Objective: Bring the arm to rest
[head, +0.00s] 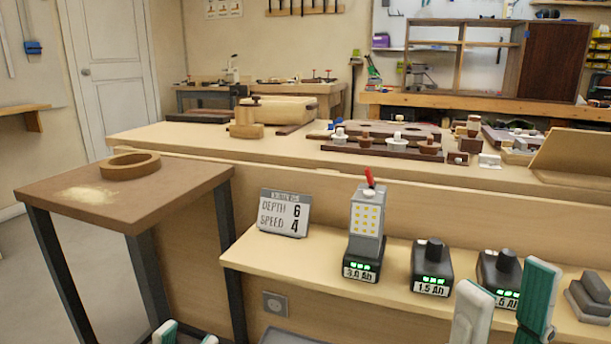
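My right gripper (508,284) shows at the lower right, its two green and white fingers pointing up and standing apart. I see nothing between the fingers. They stand in front of the lower shelf and partly overlap the view of a dark battery (497,268). My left gripper (189,335) shows only as two fingertips at the bottom edge, left of centre, apart with nothing seen between them. The rest of both arms is out of view.
The shelf (330,262) holds a depth and speed sign (285,212), a 3.0 Ah battery (362,262) under a grey block, a 1.5 Ah battery (432,270) and grey blocks (592,296). A side table (170,185) carries a wooden ring (130,171). Floor at left is clear.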

